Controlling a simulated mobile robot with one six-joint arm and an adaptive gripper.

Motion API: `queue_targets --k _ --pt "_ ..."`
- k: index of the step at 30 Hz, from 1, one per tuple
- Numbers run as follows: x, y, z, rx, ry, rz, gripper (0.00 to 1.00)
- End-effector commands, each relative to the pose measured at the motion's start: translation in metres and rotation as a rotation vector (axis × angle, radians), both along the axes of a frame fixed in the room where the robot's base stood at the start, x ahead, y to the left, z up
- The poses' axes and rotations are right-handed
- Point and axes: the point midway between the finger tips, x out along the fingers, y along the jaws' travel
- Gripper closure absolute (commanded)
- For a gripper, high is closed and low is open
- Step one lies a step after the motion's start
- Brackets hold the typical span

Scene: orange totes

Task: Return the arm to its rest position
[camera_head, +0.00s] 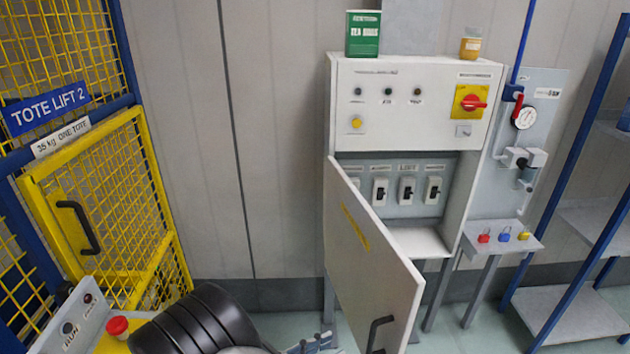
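A black, rounded part of my arm (195,322) shows at the bottom edge, left of the middle, in the head view. A small grey-blue piece, which seems to be part of my gripper (312,343), shows just right of it, low in front of the cabinet. The bottom edge of the picture cuts off most of the arm. The fingertips cannot be made out, and nothing held is visible. My arm appears left of the open cabinet door (372,262).
The grey control cabinet (345,130) has its door swung open towards me. A green tea tin (363,34) and a yellow jar (471,44) stand on top. The yellow tote lift gate (115,190) and a red button (117,326) are left. Blue-framed shelves (572,314) stand right.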

Motion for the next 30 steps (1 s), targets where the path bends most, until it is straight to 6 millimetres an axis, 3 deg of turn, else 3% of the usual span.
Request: queue_targets --k 5,9,12,14,17,22,26,30 --pt "0.076 0.012 0.028 0.325 -0.009 0.182 0.69" --pt "0.127 0.032 0.071 0.574 0.005 0.404 0.69" --pt "0.145 0.045 0.112 0.7 0.032 0.574 0.69" --pt "0.146 0.05 0.138 0.756 0.058 0.675 0.69" --pt "0.134 0.054 0.178 0.809 0.121 0.838 0.69" --pt "0.077 0.04 0.225 0.805 0.291 1.059 0.69" --pt "0.013 0.011 0.237 0.74 0.471 1.148 0.69" --pt "-0.065 -0.037 0.23 0.649 0.688 1.139 0.69"
